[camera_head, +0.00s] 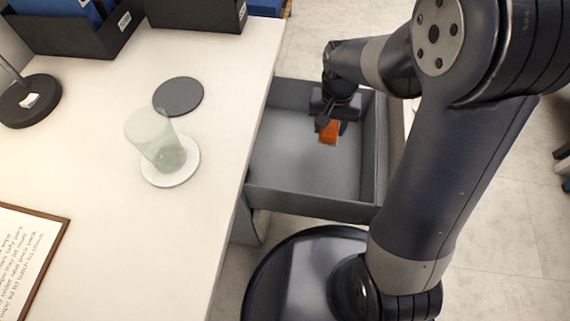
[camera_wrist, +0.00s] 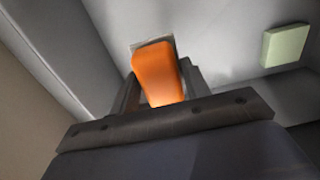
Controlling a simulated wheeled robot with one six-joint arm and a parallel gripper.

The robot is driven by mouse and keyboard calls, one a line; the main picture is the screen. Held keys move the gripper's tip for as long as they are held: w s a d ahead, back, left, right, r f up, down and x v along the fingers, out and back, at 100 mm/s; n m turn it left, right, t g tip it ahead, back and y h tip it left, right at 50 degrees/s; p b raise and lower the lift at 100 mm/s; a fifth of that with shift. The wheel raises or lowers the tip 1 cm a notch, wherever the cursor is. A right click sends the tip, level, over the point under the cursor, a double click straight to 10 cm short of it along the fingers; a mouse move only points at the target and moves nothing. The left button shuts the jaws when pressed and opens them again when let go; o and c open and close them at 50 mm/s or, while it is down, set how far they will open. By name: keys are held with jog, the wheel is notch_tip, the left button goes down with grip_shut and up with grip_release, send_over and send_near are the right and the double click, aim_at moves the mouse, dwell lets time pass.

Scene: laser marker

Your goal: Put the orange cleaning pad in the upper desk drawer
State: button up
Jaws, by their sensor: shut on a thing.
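The orange cleaning pad (camera_head: 329,132) is held between the fingers of my gripper (camera_head: 331,122), which is over or inside the open upper desk drawer (camera_head: 300,202). In the wrist view the orange pad (camera_wrist: 158,74) stands out between the two fingers of my gripper (camera_wrist: 160,88), with a thin pale edge behind its far end. The grey drawer wall and floor (camera_wrist: 225,35) lie behind it. I cannot tell whether the pad touches the drawer floor. My arm covers part of the drawer's right side.
A pale green block (camera_wrist: 285,45) shows at the right of the wrist view. On the white desk (camera_head: 100,190), left of the drawer, a clear glass (camera_head: 155,140) stands tilted-looking on a white coaster (camera_head: 172,178). A dark coaster (camera_head: 178,96) and a lamp base (camera_head: 28,100) are also there.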

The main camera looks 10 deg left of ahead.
aim_at(319, 160)
jog(key=shift+s+a+f+b, duration=0.25)
jog(key=shift+f+b, duration=0.2)
jog(key=shift+f, duration=0.15)
jog(key=shift+s+a+f+b, duration=0.25)
jog(key=shift+f+b, duration=0.2)
jog(key=shift+f, duration=0.45)
notch_tip(319, 160, down, 9)
jog(key=b, duration=0.4)
jog(key=shift+f+b, duration=0.15)
jog(key=shift+b, duration=0.15)
jog(key=o, duration=1)
jog(key=shift+c, duration=0.2)
notch_tip(319, 160, up, 12)
jog(key=p, duration=0.5)
